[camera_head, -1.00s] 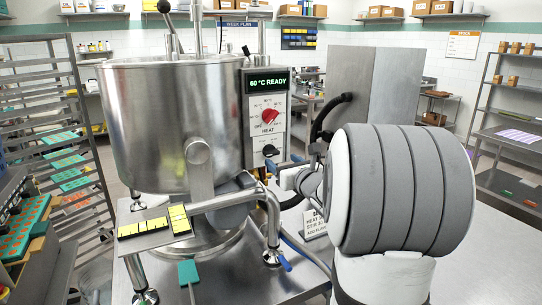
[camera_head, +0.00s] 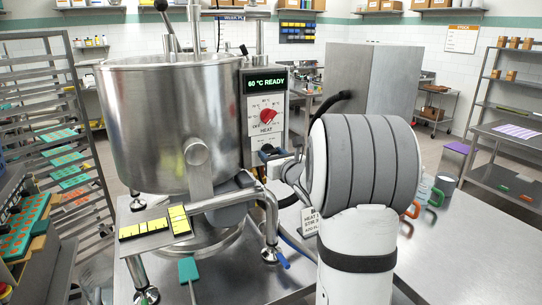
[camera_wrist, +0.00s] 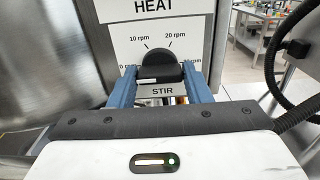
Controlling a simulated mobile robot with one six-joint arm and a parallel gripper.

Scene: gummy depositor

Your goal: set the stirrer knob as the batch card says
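The black stirrer knob (camera_wrist: 173,62) sits above the word STIR on the white dial panel (camera_wrist: 128,30). Its white mark shows at the knob's lower left, clear of the 10 rpm and 20 rpm labels above. Lower side labels are partly hidden. The blue fingers of my gripper (camera_wrist: 160,84) stand left and right of the knob, close against its sides; whether they press on it I cannot tell. In the head view my gripper (camera_head: 272,154) covers most of the knob.
The red heat knob (camera_head: 267,116) sits above, under a display (camera_head: 267,83) reading 60 °C READY. The steel kettle (camera_head: 168,120) is to the left. A pipe leg (camera_head: 270,222) stands below the panel.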

